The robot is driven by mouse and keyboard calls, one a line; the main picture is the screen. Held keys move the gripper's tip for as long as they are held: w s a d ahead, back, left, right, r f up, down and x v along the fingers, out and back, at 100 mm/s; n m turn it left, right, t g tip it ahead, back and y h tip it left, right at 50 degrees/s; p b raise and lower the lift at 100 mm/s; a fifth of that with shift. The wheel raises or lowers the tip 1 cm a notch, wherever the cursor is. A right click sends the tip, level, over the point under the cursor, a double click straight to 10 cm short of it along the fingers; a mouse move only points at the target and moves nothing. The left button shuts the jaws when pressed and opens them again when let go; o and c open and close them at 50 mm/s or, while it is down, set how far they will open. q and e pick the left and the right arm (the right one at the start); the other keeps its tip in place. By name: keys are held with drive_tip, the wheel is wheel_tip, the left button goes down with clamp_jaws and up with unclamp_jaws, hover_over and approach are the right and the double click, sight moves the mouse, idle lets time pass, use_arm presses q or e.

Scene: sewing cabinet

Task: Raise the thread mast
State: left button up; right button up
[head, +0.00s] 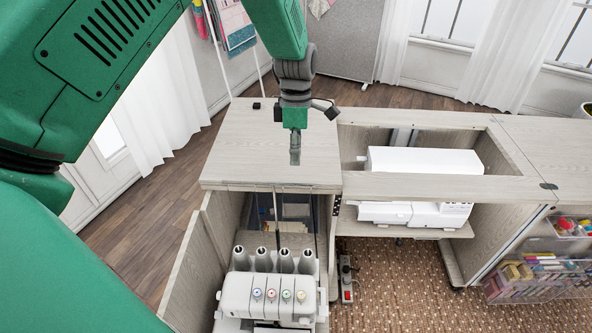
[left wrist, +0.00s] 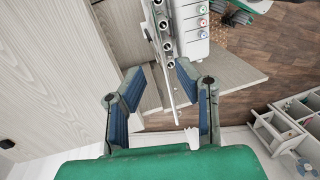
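The white serger (head: 265,292) stands in the open left bay of the cabinet, with several grey cone holders (head: 263,260) and coloured dials. Thin dark upright rods, apparently the thread mast (head: 277,218), rise behind the holders to the edge of the cabinet top. My left gripper (head: 295,157) points down over the cabinet top, seen edge-on, apart from the rods. In the left wrist view its two blue-padded fingers (left wrist: 155,85) are spread. A slim grey bar, probably part of the mast, shows in the gap (left wrist: 170,84); I cannot tell its distance. My right gripper is not in view.
The cabinet top (head: 262,150) lies beneath the left gripper, with a side panel (head: 187,275) left of the serger. A white sewing machine (head: 420,162) sits in the bay to the right. Clear bins of supplies (head: 540,275) stand far right.

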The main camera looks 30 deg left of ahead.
use_arm(q)
drive_tip(key=r, duration=0.3)
drive_tip(key=w+r, duration=0.1)
drive_tip(key=shift+a+r, duration=0.25)
drive_tip(key=shift+r, duration=0.15)
drive_tip(key=shift+s, duration=0.1)
